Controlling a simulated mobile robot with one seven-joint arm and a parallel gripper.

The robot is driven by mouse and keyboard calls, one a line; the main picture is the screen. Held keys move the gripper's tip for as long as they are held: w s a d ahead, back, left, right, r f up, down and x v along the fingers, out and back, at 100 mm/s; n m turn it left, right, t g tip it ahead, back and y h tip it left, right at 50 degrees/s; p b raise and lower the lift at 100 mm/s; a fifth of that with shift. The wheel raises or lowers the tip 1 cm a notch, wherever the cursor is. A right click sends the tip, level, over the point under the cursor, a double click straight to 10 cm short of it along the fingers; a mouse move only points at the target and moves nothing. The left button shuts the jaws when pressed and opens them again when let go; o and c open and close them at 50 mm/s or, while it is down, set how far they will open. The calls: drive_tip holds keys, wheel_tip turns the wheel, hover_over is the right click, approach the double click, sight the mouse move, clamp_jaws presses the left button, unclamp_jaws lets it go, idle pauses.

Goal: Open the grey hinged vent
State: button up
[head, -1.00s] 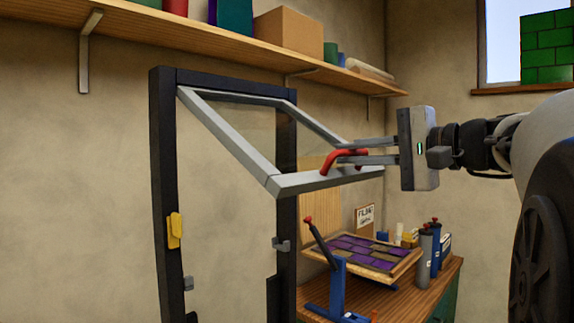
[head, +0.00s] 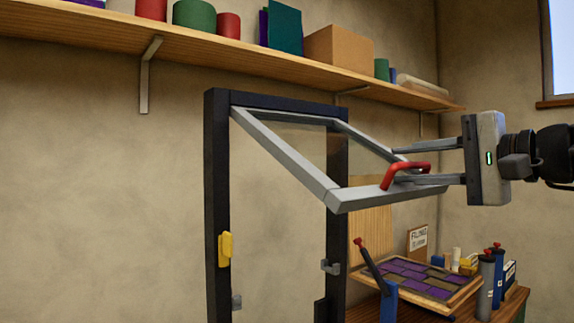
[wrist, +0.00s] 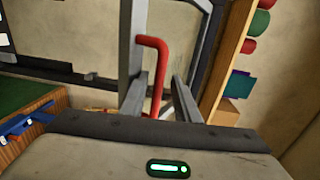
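The grey hinged vent (head: 283,154) is a metal frame hinged at the top of a black upright frame (head: 217,180). It stands swung well out towards my arm, its free edge (head: 375,198) clear of the black frame. A red handle (head: 407,167) sits on that free edge. My gripper (head: 398,166) is open, with its fingers apart above and below the handle. In the wrist view the red handle (wrist: 160,60) shows between the spread fingers (wrist: 157,85). I cannot tell whether a finger touches it.
A yellow catch (head: 225,249) is on the black frame's left post. A workbench (head: 512,301) with a purple leaded panel (head: 415,278), bottles and a blue-based tool stands below right. A wooden shelf (head: 200,50) with boxes and tins runs along the wall above.

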drive_tip(key=shift+s+d+f, duration=0.1)
drive_tip(key=shift+d, duration=0.1)
drive_tip(key=shift+s+d, duration=0.15)
drive_tip(key=shift+s, duration=0.05)
drive_tip(key=b+v, duration=0.1)
drive_tip(key=v, duration=1.6)
drive_tip(key=shift+a, duration=0.25)
